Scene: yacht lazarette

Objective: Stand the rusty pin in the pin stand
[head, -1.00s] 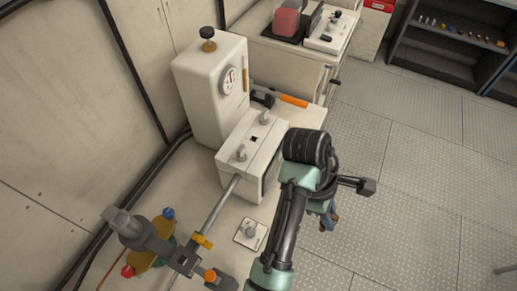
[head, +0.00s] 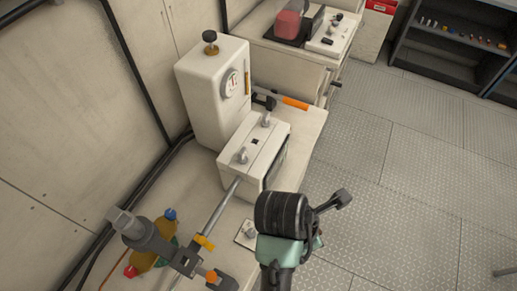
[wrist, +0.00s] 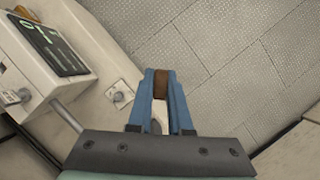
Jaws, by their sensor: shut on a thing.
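In the wrist view the blue fingers of my gripper (wrist: 161,76) are shut on the rusty pin (wrist: 161,88), a short brown piece between the fingertips. In the head view my arm hides the fingers and the pin. I cannot tell for sure which thing is the pin stand. A small pale square plate with a grey stub (head: 246,233) lies on the bench beside my arm, partly hidden by it. The plate also shows in the wrist view (wrist: 118,95), left of the fingers and apart from them. The pin appears over the bench edge and floor.
A white box with grey knobs (head: 252,150) and a taller box with a dial (head: 213,92) stand on the bench (head: 303,128). A grey rod (head: 222,208) runs to a clamp (head: 185,259). An orange-handled tool (head: 294,102) lies behind. The metal floor (head: 400,190) at right is clear.

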